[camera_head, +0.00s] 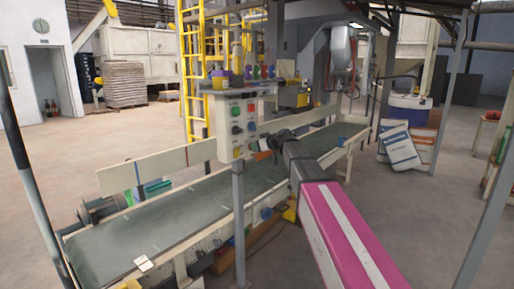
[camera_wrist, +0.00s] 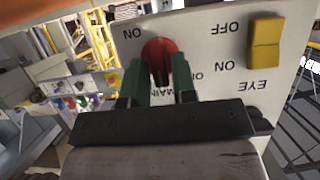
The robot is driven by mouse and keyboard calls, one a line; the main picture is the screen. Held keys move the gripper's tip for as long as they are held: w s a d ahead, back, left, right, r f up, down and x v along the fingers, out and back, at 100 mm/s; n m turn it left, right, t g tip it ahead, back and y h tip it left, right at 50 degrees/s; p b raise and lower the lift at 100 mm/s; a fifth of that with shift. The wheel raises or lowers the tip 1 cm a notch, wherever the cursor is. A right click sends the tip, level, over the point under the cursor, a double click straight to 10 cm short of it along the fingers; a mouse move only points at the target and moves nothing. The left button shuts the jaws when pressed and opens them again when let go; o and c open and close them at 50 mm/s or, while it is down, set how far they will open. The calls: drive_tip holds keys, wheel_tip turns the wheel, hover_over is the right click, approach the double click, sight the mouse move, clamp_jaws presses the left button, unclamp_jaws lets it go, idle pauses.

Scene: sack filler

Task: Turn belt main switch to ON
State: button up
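The pale control panel (camera_head: 237,112) stands on a post beside the belt in the head view. In the wrist view the panel (camera_wrist: 212,50) appears upside down. A round red switch (camera_wrist: 160,50) sits there, with lettering that reads MAIN partly hidden near my gripper. My gripper (camera_wrist: 157,78) has its two green fingers on either side of the red switch's grip, with some gap showing between them; firm contact is not visible. In the head view my gripper (camera_head: 264,147) is at the panel's lower right, and its fingertips are hard to make out.
A yellow switch (camera_wrist: 264,43) marked EYE, with OFF and ON labels, is beside the red one. The belt (camera_head: 170,218) runs below and behind the panel. Small colored items (camera_head: 250,74) stand on top of the panel. Sacks (camera_head: 400,148) lean at the right.

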clamp_jaws()
drive_tip(key=shift+w+d+f+m+g+y, duration=0.2)
drive_tip(key=shift+m+g+y, duration=0.7)
drive_tip(key=shift+m, duration=1.35)
drive_tip(key=shift+w+d+f+m+g+y, duration=0.1)
drive_tip(key=shift+f+m+g+y, duration=0.2)
drive_tip(key=shift+m+y, duration=1.45)
drive_tip(key=shift+w+d+f+m+g+y, duration=0.15)
drive_tip(key=shift+m+g+y, duration=0.55)
drive_tip(key=shift+m, duration=2)
drive_tip(key=shift+o, duration=2.1)
unclamp_jaws()
